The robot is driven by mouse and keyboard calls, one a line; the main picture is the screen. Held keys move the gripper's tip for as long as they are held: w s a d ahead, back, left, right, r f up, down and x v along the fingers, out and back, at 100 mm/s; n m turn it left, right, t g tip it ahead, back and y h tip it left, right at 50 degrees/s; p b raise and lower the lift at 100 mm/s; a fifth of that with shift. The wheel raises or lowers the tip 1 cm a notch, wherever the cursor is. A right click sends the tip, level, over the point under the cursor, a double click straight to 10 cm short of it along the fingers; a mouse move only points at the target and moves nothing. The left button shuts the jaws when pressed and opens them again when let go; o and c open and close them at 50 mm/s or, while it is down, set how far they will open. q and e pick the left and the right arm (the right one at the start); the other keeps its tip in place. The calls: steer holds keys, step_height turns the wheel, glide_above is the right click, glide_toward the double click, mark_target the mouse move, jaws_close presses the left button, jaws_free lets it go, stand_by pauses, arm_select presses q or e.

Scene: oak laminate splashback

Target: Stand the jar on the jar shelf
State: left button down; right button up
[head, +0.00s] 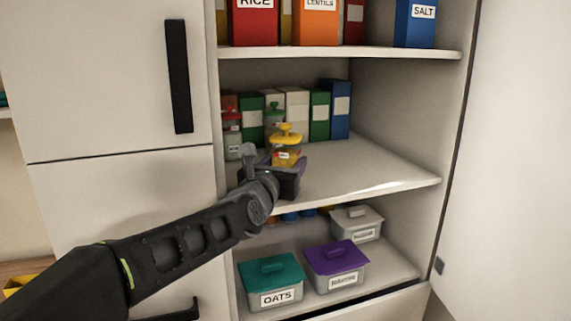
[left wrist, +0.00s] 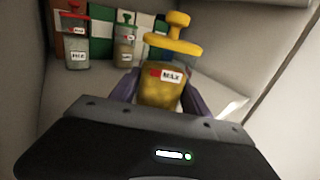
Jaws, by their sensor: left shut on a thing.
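The jar (head: 286,150) has a yellow lid with a knob, yellowish contents and a small white label with a red mark. It also shows in the left wrist view (left wrist: 161,92), upright between the fingers. My left gripper (head: 284,162) is shut on the jar at the middle shelf of the open cupboard. This shelf (head: 365,178) also bears a red-lidded jar (head: 232,133) and a green-lidded jar (head: 273,118) behind the held one. Whether the held jar's base touches the shelf is hidden by my gripper. My right gripper is not in view.
Several boxes (head: 320,115) stand at the back of the middle shelf. The upper shelf (head: 350,52) holds food boxes; the lower one holds lidded tubs, including a teal-lidded OATS tub (head: 271,282). The middle shelf's right part is clear. An open door (head: 515,150) stands at right.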

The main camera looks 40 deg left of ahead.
arm_select(q)
steer(key=shift+f, duration=0.2)
steer(key=c, duration=0.6)
jaws_free()
steer(key=shift+o, duration=0.8)
steer(key=b+v, duration=0.2)
steer(key=v, duration=0.6)
